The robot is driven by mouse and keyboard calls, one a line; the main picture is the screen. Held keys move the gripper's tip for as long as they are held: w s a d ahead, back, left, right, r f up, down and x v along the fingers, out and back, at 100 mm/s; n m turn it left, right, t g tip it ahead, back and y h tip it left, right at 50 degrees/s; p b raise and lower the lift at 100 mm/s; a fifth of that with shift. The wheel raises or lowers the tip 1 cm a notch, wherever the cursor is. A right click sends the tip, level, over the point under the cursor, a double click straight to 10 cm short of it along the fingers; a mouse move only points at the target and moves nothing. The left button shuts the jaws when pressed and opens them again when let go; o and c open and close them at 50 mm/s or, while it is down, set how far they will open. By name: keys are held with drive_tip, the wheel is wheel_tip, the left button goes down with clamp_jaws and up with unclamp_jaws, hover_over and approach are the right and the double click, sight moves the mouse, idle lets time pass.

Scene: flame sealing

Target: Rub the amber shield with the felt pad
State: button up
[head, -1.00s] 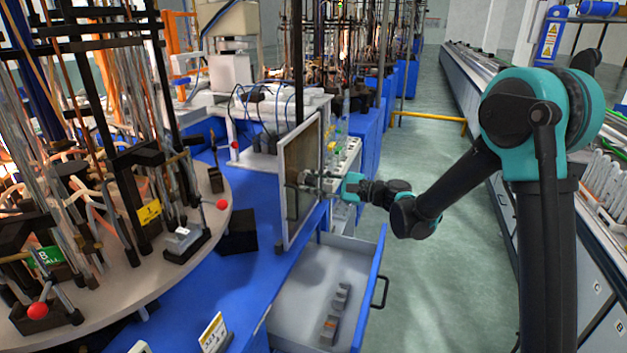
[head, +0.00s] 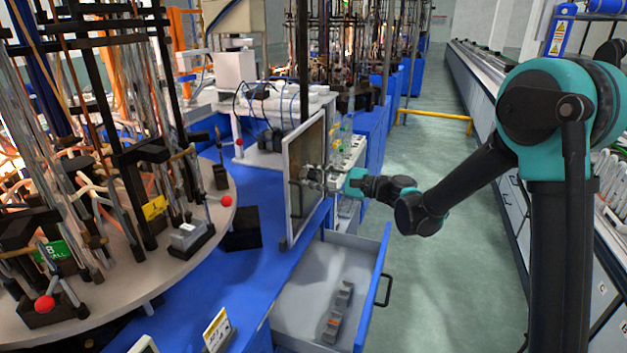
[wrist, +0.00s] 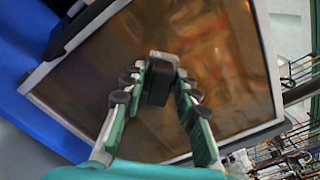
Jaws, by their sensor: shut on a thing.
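The amber shield (head: 304,200) is a see-through brown pane in a pale frame, standing upright at the edge of the blue bench in the head view. In the wrist view the amber shield (wrist: 85,95) fills most of the picture. My gripper (head: 318,178) is at the shield's right-hand face. In the wrist view my gripper (wrist: 158,90) is shut on a small dark block, the felt pad (wrist: 160,70), between its fingertips. The pad is at or very near the pane; I cannot tell whether it touches.
A round table (head: 185,265) crowded with rods and red knobs (head: 226,201) stands at the left. The green floor (head: 440,270) at the right is clear.

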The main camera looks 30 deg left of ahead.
drive_tip(key=w, duration=0.7)
drive_tip(key=shift+a, duration=0.35)
drive_tip(key=shift+d, duration=0.15)
drive_tip(key=shift+w+d, duration=0.15)
drive_tip(key=shift+d, duration=1.3)
drive_tip(key=shift+w+d, duration=0.1)
drive_tip(key=shift+d, duration=1.3)
drive_tip(key=shift+d, duration=0.1)
drive_tip(key=d, duration=0.2)
drive_tip(key=shift+w+d, duration=0.2)
drive_tip(key=shift+d, duration=0.2)
